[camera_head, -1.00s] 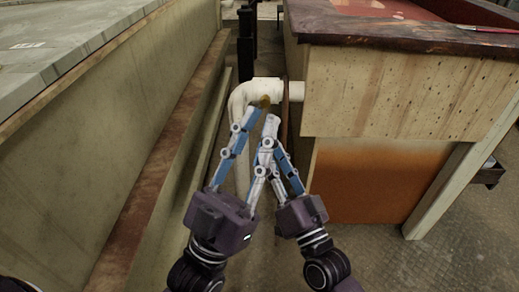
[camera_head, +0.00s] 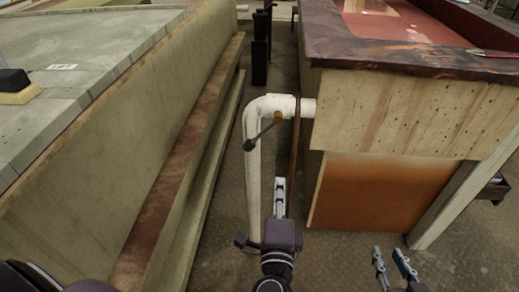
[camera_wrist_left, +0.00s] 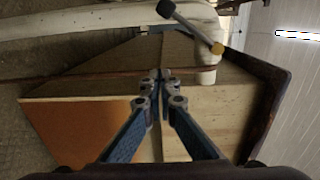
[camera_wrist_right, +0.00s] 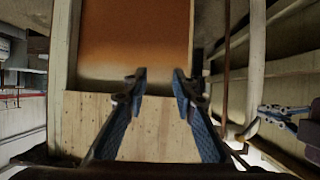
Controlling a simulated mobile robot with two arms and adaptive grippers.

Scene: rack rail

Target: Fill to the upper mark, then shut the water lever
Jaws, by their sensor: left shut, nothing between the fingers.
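The water lever (camera_head: 263,132) is a dark handle with a black ball end, on a brass pivot at the white pipe (camera_head: 254,185). It points down and left in the head view and also shows in the left wrist view (camera_wrist_left: 190,28). My left gripper (camera_head: 280,182) is shut and empty, below and apart from the lever. My right gripper (camera_head: 392,252) is open and empty, low in front of the orange panel. The tank (camera_head: 400,62) has a dark rim and a red inside. I cannot make out a fill mark or the water level.
A long grey-topped bench (camera_head: 90,60) runs along the left, with a black and yellow block (camera_head: 15,85) on it. A red-handled tool (camera_head: 490,53) lies on the tank rim. A narrow floor gap lies between bench and tank. Dark posts (camera_head: 261,50) stand behind.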

